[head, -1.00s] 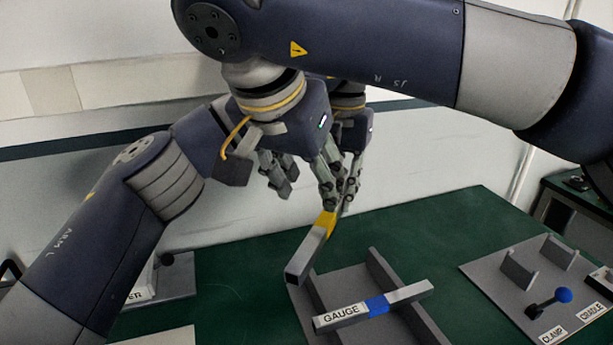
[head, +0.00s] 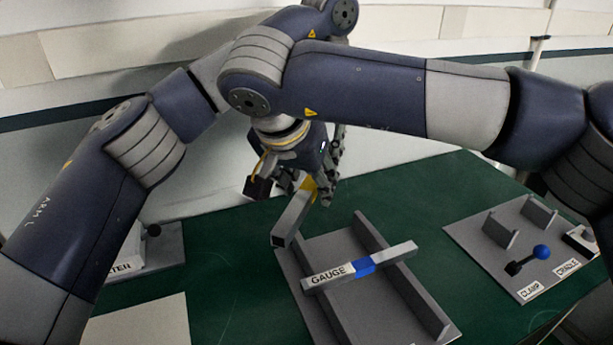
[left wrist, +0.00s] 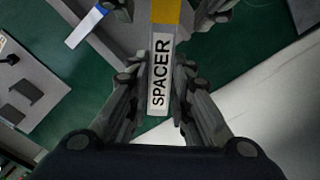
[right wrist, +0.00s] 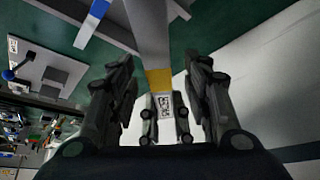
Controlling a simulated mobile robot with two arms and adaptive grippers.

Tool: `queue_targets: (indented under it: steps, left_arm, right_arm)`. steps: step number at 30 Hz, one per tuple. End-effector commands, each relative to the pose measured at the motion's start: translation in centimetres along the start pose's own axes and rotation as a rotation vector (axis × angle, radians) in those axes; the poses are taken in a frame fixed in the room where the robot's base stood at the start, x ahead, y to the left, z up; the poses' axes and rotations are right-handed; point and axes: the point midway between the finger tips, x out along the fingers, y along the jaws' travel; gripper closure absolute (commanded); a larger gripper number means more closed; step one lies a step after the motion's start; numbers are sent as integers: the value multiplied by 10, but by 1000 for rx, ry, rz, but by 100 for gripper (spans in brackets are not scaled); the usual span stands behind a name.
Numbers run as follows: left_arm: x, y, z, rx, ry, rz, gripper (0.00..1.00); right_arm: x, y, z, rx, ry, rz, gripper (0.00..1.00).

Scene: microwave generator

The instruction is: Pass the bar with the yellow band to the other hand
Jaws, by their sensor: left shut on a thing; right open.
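The bar with the yellow band (head: 291,214) is grey and hangs tilted in the air above the grey rack. Its white SPACER label shows in the left wrist view (left wrist: 160,75). My left gripper (left wrist: 157,88) is shut on the labelled end; in the head view it is mostly hidden behind the right one. My right gripper (head: 313,172) is open close to the band. In the right wrist view, its fingers (right wrist: 160,75) stand apart on both sides of the bar, with gaps, and the left fingers show beyond the yellow band (right wrist: 159,79).
A GAUGE bar (head: 384,258) with a blue band lies across the grey rack (head: 371,226) below. A clamp and cradle plate (head: 480,240) stands to the right. Another labelled fixture (head: 160,250) is at the left.

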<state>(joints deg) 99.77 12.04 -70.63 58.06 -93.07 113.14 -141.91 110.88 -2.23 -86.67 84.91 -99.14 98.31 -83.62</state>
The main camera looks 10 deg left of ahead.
Motion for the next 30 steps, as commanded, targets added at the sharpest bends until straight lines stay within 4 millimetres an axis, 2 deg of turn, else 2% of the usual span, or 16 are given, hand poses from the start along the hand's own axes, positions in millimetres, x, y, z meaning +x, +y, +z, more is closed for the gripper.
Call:
queue_targets:
  steps: [2, 8, 11, 12, 14, 15, 25, 30]
  left_arm:
    - [0, 0, 0, 0, 0, 0, 100]
    - [0, 0, 0, 0, 0, 0, 100]
    - [0, 0, 0, -1, 1, 0, 100]
    - [0, 0, 0, -1, 1, 0, 73]
    - [0, 0, 0, -2, 1, 0, 60]
    - [0, 0, 0, -2, 1, 0, 57]
    - [-2, 0, 0, -1, 1, 0, 57]
    - [-20, 0, 0, -1, 2, 0, 57]
  right_arm:
    - [0, 0, 0, 0, 0, 0, 55]
    - [0, 0, 0, 0, 0, 0, 100]
    - [0, 0, 0, 1, 0, 0, 100]
    - [-1, 0, 0, 2, 1, 0, 100]
    - [-1, 0, 0, 2, 1, 0, 100]
    - [-1, 0, 0, 2, 1, 0, 100]
    - [-1, 0, 0, 1, 1, 0, 100]
    - [-1, 0, 0, 1, 1, 0, 100]
